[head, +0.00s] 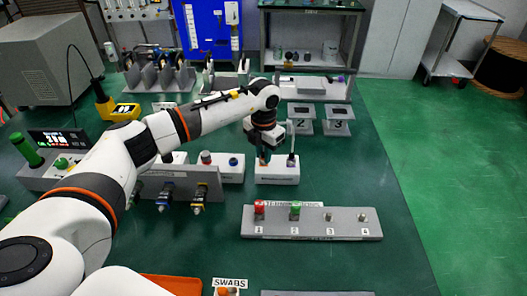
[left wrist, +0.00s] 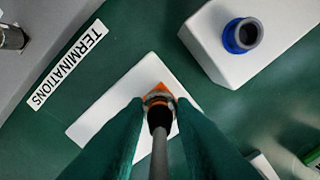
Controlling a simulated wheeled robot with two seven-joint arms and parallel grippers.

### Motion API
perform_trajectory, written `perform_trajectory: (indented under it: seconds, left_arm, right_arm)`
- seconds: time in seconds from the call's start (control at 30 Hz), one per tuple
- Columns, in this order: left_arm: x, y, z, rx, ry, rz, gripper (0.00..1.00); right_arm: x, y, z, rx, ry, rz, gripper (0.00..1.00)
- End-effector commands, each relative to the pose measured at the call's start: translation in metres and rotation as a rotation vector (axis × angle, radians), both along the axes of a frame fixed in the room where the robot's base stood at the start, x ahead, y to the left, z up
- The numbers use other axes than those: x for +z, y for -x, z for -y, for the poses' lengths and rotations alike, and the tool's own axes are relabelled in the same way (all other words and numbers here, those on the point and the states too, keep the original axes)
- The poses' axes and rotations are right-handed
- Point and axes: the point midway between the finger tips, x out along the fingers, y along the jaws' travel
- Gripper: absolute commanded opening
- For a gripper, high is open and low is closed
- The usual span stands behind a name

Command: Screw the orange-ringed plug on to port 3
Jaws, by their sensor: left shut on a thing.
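My left gripper (head: 265,156) reaches down over a white block (head: 277,174). In the left wrist view its two green fingers (left wrist: 160,120) close around the orange-ringed plug (left wrist: 158,92), which has a dark body and a grey stem toward the camera. The plug is over the white block (left wrist: 105,122); whether it still sits in it cannot be told. The grey terminations plate (head: 312,234) lies nearer, to the right. Port 3 (head: 329,217) on it is a bare metal fitting. My right gripper is not in view.
On the plate, a red cap (head: 259,207) stands at 1, a green cap (head: 295,208) at 2, and port 4 (head: 363,217) is bare. A neighbouring white block holds a blue ring (left wrist: 242,36). A grey panel with connectors (head: 181,184) stands left. Green table is clear right of the plate.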

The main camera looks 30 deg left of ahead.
Motion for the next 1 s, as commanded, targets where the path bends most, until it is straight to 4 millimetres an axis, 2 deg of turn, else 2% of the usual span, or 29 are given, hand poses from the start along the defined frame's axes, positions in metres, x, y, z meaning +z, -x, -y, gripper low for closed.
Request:
perform_trajectory:
  seconds: [0.2,0.5,1.0]
  left_arm:
    - [0.0017,-0.0009,-0.0001,0.167,0.001,0.003,0.00]
    - [0.0018,-0.0011,0.0000,0.313,0.001,0.004,0.00]
    - [0.0019,-0.0014,-0.0002,0.360,0.001,0.005,0.00]
  right_arm:
    - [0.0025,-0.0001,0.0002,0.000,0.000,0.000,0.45]
    - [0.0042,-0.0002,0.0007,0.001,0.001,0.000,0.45]
    - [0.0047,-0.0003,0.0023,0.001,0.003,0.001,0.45]
